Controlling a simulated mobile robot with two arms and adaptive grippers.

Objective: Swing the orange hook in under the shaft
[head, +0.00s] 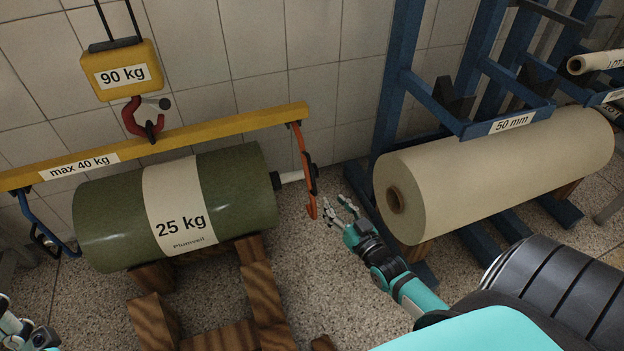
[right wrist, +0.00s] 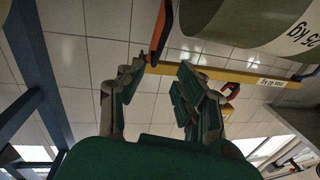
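The orange hook (head: 305,165) hangs from the right end of the yellow beam (head: 215,128), and its lower tip is below shaft height. The pale shaft (head: 291,177) sticks out of the right end of the green 25 kg roll (head: 108,215) and reaches close to the hook; I cannot tell whether they touch. My right gripper (head: 340,211) is open and empty, just right of the hook's lower tip. In the right wrist view the orange hook (right wrist: 160,35) shows beyond the spread fingers (right wrist: 155,88). My left gripper is partly cut off at the lower left corner; its fingers are unclear.
A blue hook (head: 40,222) hangs at the beam's left end. A red hook (head: 143,120) under the yellow 90 kg block (head: 122,71) carries the beam. A wooden cradle (head: 152,315) sits under the green roll. A beige roll (head: 490,175) and blue rack (head: 393,85) stand close right of my right gripper.

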